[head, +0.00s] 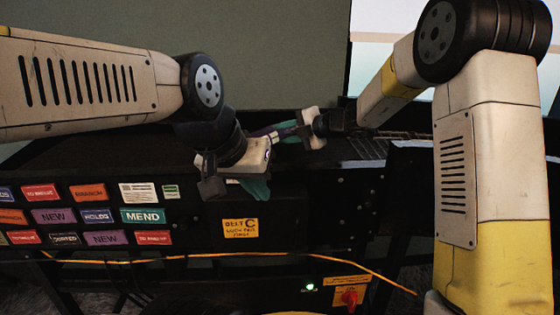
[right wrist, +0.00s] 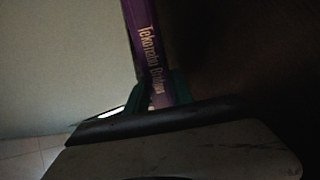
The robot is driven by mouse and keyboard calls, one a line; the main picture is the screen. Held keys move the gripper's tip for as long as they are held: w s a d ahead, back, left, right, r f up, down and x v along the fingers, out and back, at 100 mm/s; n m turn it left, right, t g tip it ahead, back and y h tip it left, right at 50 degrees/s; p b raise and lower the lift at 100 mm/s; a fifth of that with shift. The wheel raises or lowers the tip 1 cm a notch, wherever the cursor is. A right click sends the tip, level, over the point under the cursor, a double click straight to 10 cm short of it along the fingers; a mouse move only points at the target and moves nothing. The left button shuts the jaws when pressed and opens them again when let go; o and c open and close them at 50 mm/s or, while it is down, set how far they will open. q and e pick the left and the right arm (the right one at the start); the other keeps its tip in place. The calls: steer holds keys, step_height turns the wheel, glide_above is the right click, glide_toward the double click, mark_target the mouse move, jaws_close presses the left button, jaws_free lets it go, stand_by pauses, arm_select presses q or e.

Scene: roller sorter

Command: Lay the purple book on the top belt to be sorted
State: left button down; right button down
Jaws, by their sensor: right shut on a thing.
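The purple book (right wrist: 150,50) shows its spine with pale lettering in the right wrist view, standing up from between green finger pads. In the head view only a thin purple strip of the book (head: 262,131) shows, above and behind my left gripper. My right gripper (head: 288,132) is shut on the book over the sorter's top. My left gripper (head: 234,186) hangs lower, at the sorter's front edge, with a teal pad showing; its jaw gap is unclear. The top belt is dark and largely hidden by my arms.
The black sorter front carries several coloured labels, including a teal MEND label (head: 142,216) and a yellow BELT C sign (head: 240,228). A red switch (head: 350,298) sits low. A yellow cable (head: 200,256) runs across the front. A grating (head: 368,148) lies right of my right gripper.

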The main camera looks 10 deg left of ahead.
steer(key=shift+f, duration=1.9)
steer(key=c, duration=1.3)
jaws_free()
steer(key=shift+f, duration=0.1)
steer(key=shift+o, duration=0.2)
steer(key=v, duration=0.7)
steer(key=shift+s+d+r, duration=0.2)
steer(key=shift+d, duration=0.2)
